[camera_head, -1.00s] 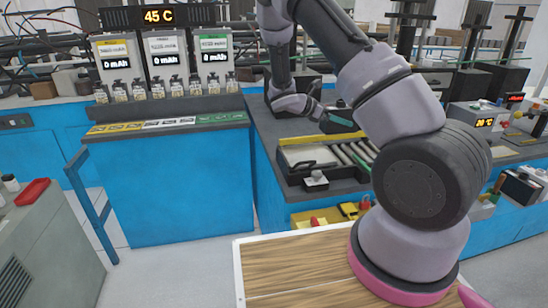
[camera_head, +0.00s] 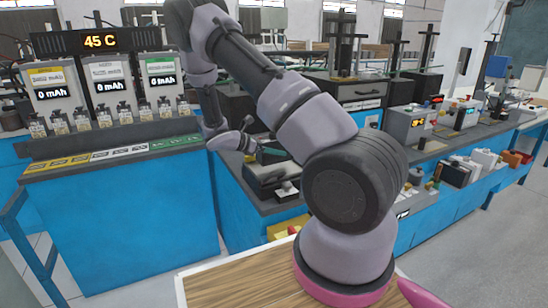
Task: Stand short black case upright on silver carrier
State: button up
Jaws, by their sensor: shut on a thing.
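My gripper (camera_head: 244,144) hangs at the end of my bent arm, over the left end of the dark workbench. It is small in the head view and its fingers are partly hidden by its own wrist. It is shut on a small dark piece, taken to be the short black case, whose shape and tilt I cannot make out. A teal-edged piece shows just right of the fingers; I cannot tell whether it is held or behind them. I cannot pick out the silver carrier; my arm covers much of the bench there.
A white-knobbed box (camera_head: 287,189) sits at the bench's front edge. A blue-fronted counter (camera_head: 125,230) with battery chargers (camera_head: 107,80) stands at left. Instruments (camera_head: 408,124) stand on the bench at right. A wooden top (camera_head: 240,282) lies in front, beside my arm's base.

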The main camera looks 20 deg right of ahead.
jog(key=shift+f, duration=1.4)
jog(key=o, duration=1.5)
jog(key=shift+f, duration=0.15)
jog(key=v, duration=1.2)
jog(key=shift+s+a+r+m+t+y, duration=0.95)
jog(key=shift+s+r+m+y, duration=1.6)
jog(key=shift+s+r+m, duration=1.85)
jog(key=shift+s+a+r+m+t+y, duration=0.45)
jog(key=shift+s+r+m+t+y, duration=0.85)
jog(key=shift+s+r+m+y, duration=2.95)
jog(key=shift+s+a+r+m+t+y, duration=1)
jog(key=shift+s+r+m, duration=1.65)
jog(key=shift+s+r, duration=3.65)
jog(key=shift+w+d+r, duration=0.25)
jog(key=shift+w+r, duration=0.6)
